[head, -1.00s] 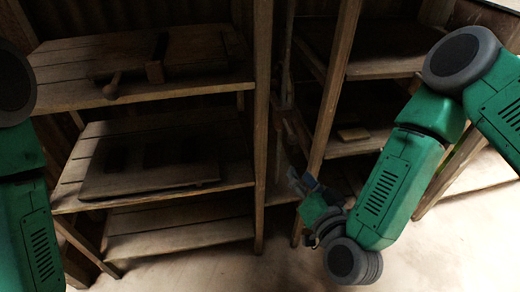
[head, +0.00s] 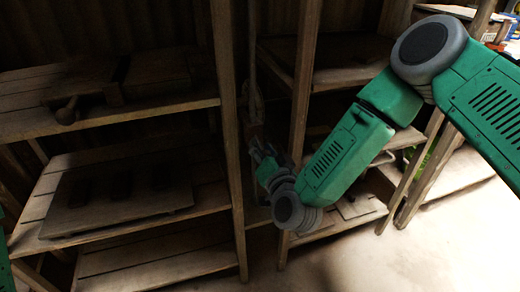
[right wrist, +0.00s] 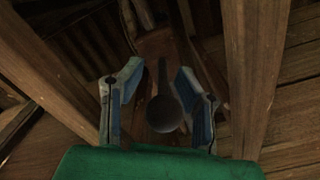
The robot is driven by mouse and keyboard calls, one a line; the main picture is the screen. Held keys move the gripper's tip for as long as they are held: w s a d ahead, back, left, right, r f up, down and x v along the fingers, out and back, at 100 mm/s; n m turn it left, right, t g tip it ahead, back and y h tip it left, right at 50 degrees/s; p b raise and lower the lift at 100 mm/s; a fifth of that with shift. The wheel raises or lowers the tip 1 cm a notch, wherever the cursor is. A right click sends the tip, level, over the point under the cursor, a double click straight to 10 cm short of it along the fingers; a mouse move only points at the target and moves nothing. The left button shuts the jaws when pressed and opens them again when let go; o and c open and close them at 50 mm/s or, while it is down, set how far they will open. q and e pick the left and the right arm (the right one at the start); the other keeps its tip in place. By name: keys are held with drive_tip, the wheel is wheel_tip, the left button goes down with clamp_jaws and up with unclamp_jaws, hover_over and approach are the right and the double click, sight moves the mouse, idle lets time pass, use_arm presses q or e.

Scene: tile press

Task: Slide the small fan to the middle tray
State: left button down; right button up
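No small fan can be made out in either view. A dark flat board or tray (head: 110,222) lies on the left unit's middle shelf, with darker patches on it. My right gripper (head: 262,158) is in front of the gap between the two shelf units, far to the right of that board. In the right wrist view its blue-grey fingers (right wrist: 160,98) stand apart. A dark round-ended thing with a thin stem (right wrist: 166,113) shows between them; I cannot tell whether they touch it. My left gripper is out of view.
Wooden posts (head: 229,130) stand close to my right gripper. The right unit's lower shelf (head: 350,212) is partly behind my right arm. Pale floor (head: 400,260) is clear at lower right.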

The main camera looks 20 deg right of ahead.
drive_tip(key=shift+w+d, duration=0.15)
drive_tip(key=shift+w, duration=0.25)
drive_tip(key=shift+a, duration=0.25)
drive_tip(key=shift+a+r, duration=0.1)
drive_tip(key=shift+c, duration=0.8)
clamp_jaws()
drive_tip(key=shift+r, duration=0.1)
drive_tip(key=shift+r+p, duration=0.3)
drive_tip(key=shift+p, duration=0.1)
wheel_tip(320, 180, up, 25)
drive_tip(key=p, duration=1.8)
drive_tip(key=shift+r, duration=0.1)
